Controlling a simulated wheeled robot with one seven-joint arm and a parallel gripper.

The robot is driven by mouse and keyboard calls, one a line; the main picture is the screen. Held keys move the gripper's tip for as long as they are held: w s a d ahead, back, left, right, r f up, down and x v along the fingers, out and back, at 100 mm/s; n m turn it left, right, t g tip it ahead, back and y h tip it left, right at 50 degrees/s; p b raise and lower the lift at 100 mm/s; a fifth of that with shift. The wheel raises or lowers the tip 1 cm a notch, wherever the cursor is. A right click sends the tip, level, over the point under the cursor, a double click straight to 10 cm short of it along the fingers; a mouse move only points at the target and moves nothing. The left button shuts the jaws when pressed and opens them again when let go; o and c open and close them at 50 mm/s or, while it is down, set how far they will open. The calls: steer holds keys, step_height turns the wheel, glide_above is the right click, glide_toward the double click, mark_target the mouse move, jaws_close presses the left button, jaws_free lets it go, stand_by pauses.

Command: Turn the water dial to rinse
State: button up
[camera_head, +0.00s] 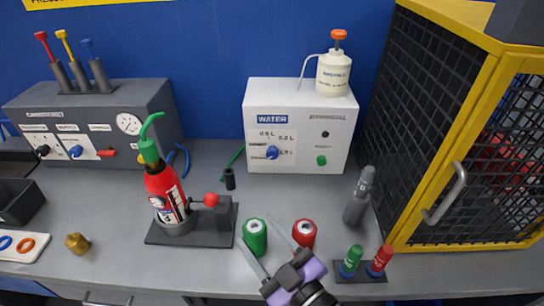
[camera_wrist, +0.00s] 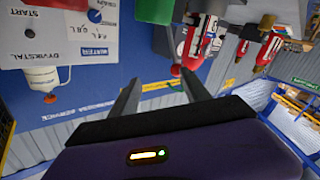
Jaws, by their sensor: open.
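The water dial is a blue knob (camera_head: 272,152) on the front of the white WATER box (camera_head: 310,165) at the back middle. Volume marks surround it, but the small lettering and the knob's pointing direction are too unclear to read. In the wrist view the box face appears upside down at upper left, with the blue dial (camera_wrist: 95,16) near the top. My gripper (camera_head: 256,231) is open and empty. It is in front of the box and apart from the dial, with its fingers near the green can (camera_head: 255,240). The open fingers also show in the wrist view (camera_wrist: 158,77).
A green button (camera_head: 321,160) is on the box, right of the dial. A red extinguisher (camera_head: 165,190) stands in a black holder at left. A red can (camera_head: 304,236), a grey cylinder (camera_head: 358,200) and a yellow-framed cage (camera_head: 465,150) are right. Bench before the box is partly clear.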

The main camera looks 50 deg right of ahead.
mark_target(272, 155)
steer(key=w+d+r+n+g+h, duration=0.1)
steer(key=w+d+n+h, duration=0.1)
steer(key=w+d+n, duration=0.5)
steer(key=w+d+r+n+g+h, duration=0.15)
steer(key=w+d+n, duration=0.3)
steer(key=w, duration=0.45)
steer(key=shift+w+d+f+n+g+h, duration=0.6)
steer(key=shift+d+f+n+g, duration=0.6)
steer(key=shift+d+n, duration=0.9)
steer(key=shift+w+d+f+n+g+h, duration=0.55)
steer(key=shift+d+f+n+g, duration=0.2)
steer(key=shift+d+f+n, duration=1.1)
steer(key=shift+w+d+f+n+g+h, duration=0.6)
steer(key=shift+d+f+n+g, duration=0.5)
steer(key=shift+d+n, duration=1.2)
steer(key=shift+a, duration=0.15)
steer(key=shift+c, duration=0.4)
jaws_close()
